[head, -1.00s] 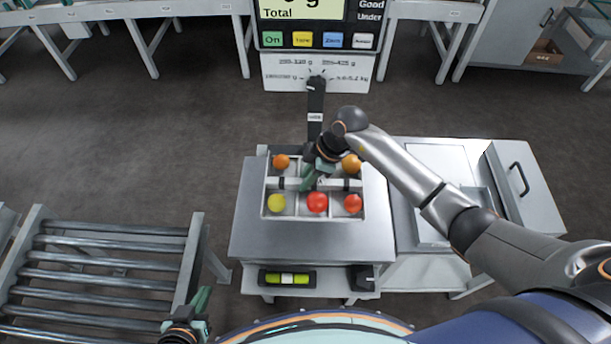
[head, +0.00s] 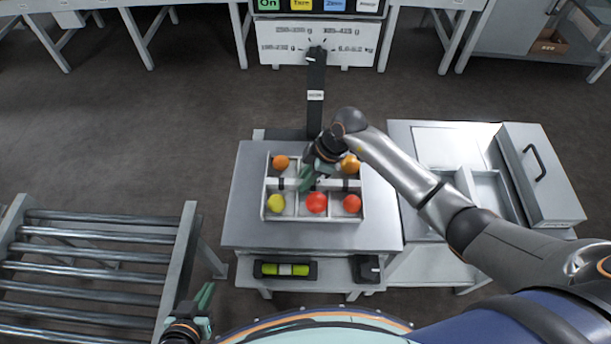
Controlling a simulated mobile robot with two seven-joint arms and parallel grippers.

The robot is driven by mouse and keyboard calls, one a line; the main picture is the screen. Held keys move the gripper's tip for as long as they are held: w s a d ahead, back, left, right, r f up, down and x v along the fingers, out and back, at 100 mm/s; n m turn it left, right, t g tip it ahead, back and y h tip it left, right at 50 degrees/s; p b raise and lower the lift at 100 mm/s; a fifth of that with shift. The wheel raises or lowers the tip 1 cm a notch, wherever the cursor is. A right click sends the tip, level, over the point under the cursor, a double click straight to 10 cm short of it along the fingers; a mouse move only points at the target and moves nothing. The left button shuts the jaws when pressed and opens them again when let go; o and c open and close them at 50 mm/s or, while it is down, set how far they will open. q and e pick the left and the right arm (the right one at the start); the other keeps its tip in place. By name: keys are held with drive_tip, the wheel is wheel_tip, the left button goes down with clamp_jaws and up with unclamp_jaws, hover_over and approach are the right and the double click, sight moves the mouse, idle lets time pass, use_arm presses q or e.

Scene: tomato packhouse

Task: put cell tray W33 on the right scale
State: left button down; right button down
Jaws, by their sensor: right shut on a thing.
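The cell tray (head: 262,205), a pale divided tray, shows over the grey platform of a scale (head: 242,225) in the head view. I cannot read its label or tell whether it touches the platform. It holds orange fruit in the back cells and a yellow and two red ones in front. My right gripper (head: 307,181) is shut on the tray at its middle divider, hiding part of the back cells. My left gripper (head: 203,303) is low at the left, away from the tray; its jaw opening is unclear.
A dark post (head: 316,105) rises behind the platform to the display (head: 320,8). A roller conveyor (head: 95,252) stands left. A bench with a compartment and a handled drawer front (head: 545,175) stands close on the right.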

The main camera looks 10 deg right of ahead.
idle(0.7)
drive_tip(key=shift+f, duration=0.2)
drive_tip(key=c, duration=0.7)
unclamp_jaws()
drive_tip(key=shift+f, duration=0.1)
drive_tip(key=shift+c, duration=1.4)
